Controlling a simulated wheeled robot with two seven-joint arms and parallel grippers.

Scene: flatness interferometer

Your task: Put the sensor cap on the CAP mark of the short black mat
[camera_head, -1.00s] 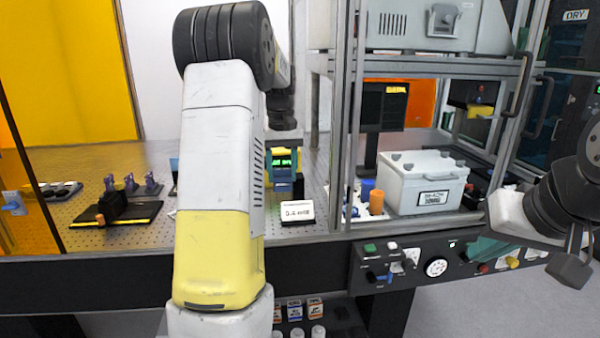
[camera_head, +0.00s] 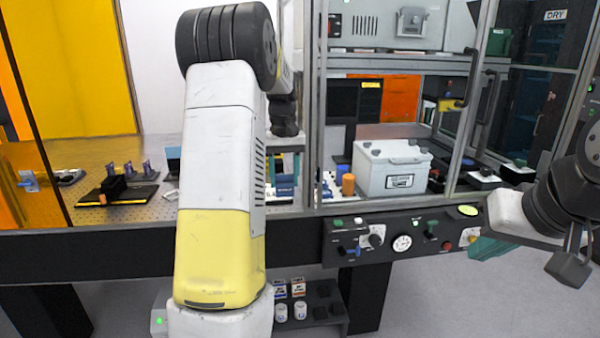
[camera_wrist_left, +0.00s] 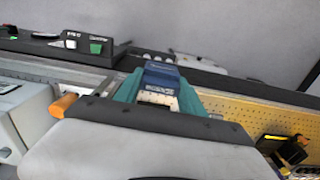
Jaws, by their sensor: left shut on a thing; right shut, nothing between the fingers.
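My left gripper (camera_wrist_left: 160,92) has teal fingers shut on a dark blue block-like thing (camera_wrist_left: 160,76) in the left wrist view. It may be the sensor cap, but I cannot confirm this. In the head view my left arm hides most of this gripper. A black mat (camera_head: 140,197) with a dark block on it lies at the left of the bench. I cannot read a CAP mark on it or tell whether it is the short mat. My right gripper (camera_head: 489,248) is shut and empty at the right, in front of the control panel.
A pale grey case (camera_head: 393,170) and an orange cylinder (camera_head: 348,185) stand in the framed enclosure. Several purple holders (camera_head: 129,170) stand behind the mat. A control panel (camera_head: 402,243) runs along the bench front. A low shelf (camera_head: 327,310) with small bottles is below.

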